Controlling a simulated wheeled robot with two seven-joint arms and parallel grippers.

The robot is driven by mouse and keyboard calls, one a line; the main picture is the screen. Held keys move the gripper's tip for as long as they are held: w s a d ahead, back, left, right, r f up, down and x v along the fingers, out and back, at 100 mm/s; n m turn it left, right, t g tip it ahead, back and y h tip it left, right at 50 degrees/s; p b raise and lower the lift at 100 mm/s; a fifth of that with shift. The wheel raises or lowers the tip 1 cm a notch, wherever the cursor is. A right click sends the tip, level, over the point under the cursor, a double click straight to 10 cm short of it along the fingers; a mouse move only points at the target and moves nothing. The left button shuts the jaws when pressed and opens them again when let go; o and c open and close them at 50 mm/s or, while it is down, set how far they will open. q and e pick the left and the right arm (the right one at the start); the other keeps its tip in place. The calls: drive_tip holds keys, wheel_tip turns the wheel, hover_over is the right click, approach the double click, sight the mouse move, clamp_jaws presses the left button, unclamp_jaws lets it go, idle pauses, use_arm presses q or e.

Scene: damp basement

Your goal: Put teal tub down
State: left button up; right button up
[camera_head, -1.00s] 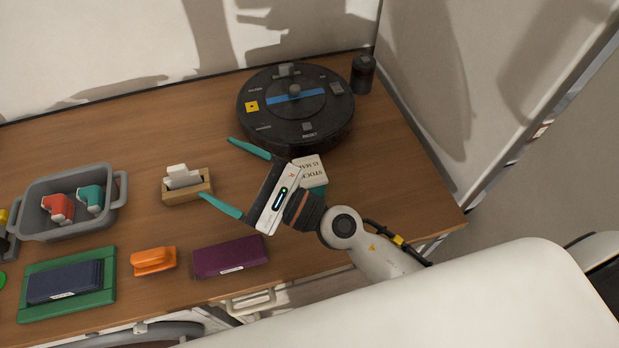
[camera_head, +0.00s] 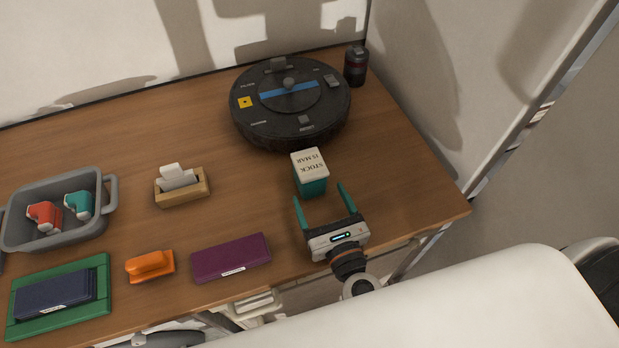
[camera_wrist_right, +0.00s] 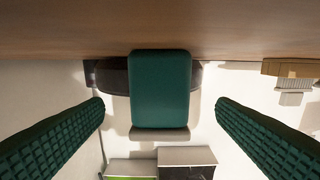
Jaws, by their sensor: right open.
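The teal tub (camera_head: 312,187) stands on the wooden table with a pale lid marked with dark lettering. In the right wrist view the tub (camera_wrist_right: 160,88) sits centred between the two fingers, beyond their tips. My right gripper (camera_head: 320,192) is open, its teal fingers pointing at the tub from the table's front side. In the right wrist view clear gaps show between the tub and both fingers of the gripper (camera_wrist_right: 160,108). My left gripper is not in view.
A round black device (camera_head: 290,125) stands behind the tub, with a dark canister (camera_head: 356,66) at its right. A purple case (camera_head: 231,258), orange object (camera_head: 150,265), wooden card holder (camera_head: 181,190), grey bin (camera_head: 60,235) and green tray (camera_head: 103,290) lie left. Bare table is right of the tub.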

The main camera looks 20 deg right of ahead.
sight(316, 186)
drive_tip(key=w, duration=0.2)
drive_tip(key=w+p, duration=0.1)
drive_tip(key=w, duration=0.1)
drive_tip(key=w+p, duration=0.1)
drive_tip(key=w, duration=0.1)
drive_tip(key=shift+w+a+r, duration=0.1)
drive_tip(key=shift+w+r, duration=0.05)
drive_tip(key=shift+r, duration=0.2)
drive_tip(key=shift+w+f, duration=0.1)
drive_tip(key=shift+w, duration=0.45)
drive_tip(key=c, duration=1.4)
